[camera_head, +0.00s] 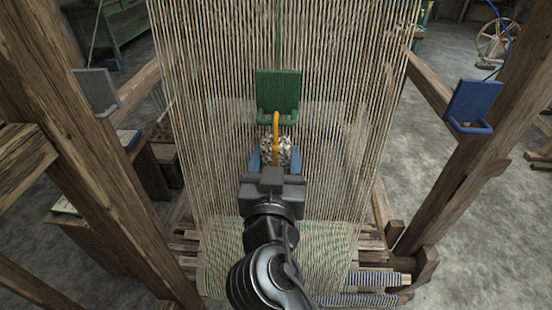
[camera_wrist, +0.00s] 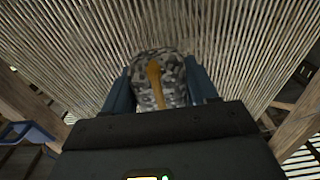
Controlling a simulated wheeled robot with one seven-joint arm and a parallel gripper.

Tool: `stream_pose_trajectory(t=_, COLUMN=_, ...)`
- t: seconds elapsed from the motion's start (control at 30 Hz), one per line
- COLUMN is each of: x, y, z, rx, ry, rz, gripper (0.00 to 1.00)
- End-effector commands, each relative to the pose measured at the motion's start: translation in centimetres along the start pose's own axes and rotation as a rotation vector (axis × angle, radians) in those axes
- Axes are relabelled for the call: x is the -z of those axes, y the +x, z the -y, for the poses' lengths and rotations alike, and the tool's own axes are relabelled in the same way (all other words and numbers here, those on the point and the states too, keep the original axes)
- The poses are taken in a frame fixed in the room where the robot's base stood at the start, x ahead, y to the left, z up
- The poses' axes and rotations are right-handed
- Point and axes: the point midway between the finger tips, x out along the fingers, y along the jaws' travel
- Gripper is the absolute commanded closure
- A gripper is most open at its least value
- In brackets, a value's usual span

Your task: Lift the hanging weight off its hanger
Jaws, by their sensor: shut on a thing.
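The hanging weight (camera_head: 283,149) is a grey-and-white speckled block with an orange loop (camera_head: 276,124) rising from it. It also shows in the wrist view (camera_wrist: 175,88), with the orange strap across it. My gripper (camera_head: 275,160) is shut on the weight, with one blue finger on each side. A green hanger (camera_head: 278,85) with a lower bar is just above, in front of the warp threads. The loop's top overlaps the hanger's lower bar in the head view. I cannot tell whether the loop still hangs on it.
Vertical warp threads (camera_head: 210,80) fill the space around the weight. A grey hanger (camera_head: 97,90) is on the left post and a blue hanger (camera_head: 473,103) on the right post. Thick wooden posts flank the loom. Wooden beams and striped rolls (camera_head: 362,281) lie low in front.

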Motion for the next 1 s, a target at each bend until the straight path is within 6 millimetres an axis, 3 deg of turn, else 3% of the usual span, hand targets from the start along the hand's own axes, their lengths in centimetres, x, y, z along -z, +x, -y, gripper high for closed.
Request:
stream_pose_trajectory(t=0.3, x=2.0, y=0.0, z=0.0, rx=0.0, ry=0.0, rz=-0.002, gripper=0.79)
stream_pose_trajectory(t=0.5, x=2.3, y=-0.1, z=0.0, rx=0.0, ry=0.0, rz=-0.002, gripper=0.79)
stream_pose_trajectory(t=1.0, x=2.1, y=-4.5, z=0.1, rx=0.001, ry=0.0, rz=-0.002, gripper=0.79)
